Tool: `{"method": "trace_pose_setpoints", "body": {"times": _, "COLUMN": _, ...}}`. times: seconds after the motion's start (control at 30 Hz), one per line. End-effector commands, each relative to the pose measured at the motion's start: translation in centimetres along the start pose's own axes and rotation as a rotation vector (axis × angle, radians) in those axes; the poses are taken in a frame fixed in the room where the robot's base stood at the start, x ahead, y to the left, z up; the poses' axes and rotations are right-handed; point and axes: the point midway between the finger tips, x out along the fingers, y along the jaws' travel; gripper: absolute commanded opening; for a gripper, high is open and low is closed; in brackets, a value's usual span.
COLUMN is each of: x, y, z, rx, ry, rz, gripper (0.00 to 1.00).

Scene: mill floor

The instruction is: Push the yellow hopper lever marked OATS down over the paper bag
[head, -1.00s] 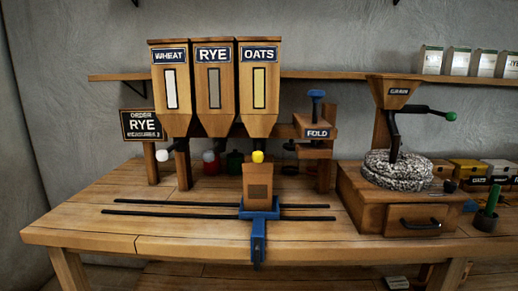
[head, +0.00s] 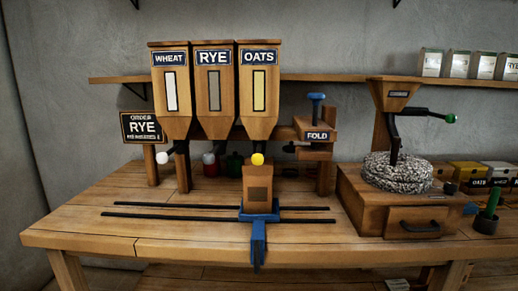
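The yellow lever knob (head: 257,159) sits low in front of the OATS hopper (head: 259,88), the right one of three wooden hoppers. A brown paper bag (head: 257,180) with a dark square on its front stands upright below the knob. The knob shows just above the bag's top edge; I cannot tell whether they touch. The bag rests on a blue carriage (head: 259,216) on two dark rails. The lever's arm behind the knob is hidden. My gripper is in neither head frame.
The WHEAT hopper (head: 170,90) and RYE hopper (head: 214,90) stand to the left, with a white knob (head: 162,157) under WHEAT. The FOLD station (head: 317,133) and a stone mill (head: 397,172) stand to the right. The front left tabletop (head: 110,233) is clear.

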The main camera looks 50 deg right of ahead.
Motion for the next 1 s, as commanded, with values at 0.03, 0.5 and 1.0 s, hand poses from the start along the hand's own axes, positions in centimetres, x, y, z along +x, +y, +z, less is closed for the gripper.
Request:
{"method": "trace_pose_setpoints", "body": {"times": 0.03, "x": 0.0, "y": 0.0, "z": 0.0, "rx": 0.0, "ry": 0.0, "rz": 0.0, "gripper": 0.13}}
{"method": "trace_pose_setpoints", "body": {"times": 0.5, "x": 0.0, "y": 0.0, "z": 0.0, "rx": 0.0, "ry": 0.0, "rz": 0.0, "gripper": 0.0}}
{"method": "trace_pose_setpoints", "body": {"times": 1.0, "x": 0.0, "y": 0.0, "z": 0.0, "rx": 0.0, "ry": 0.0, "rz": 0.0, "gripper": 0.0}}
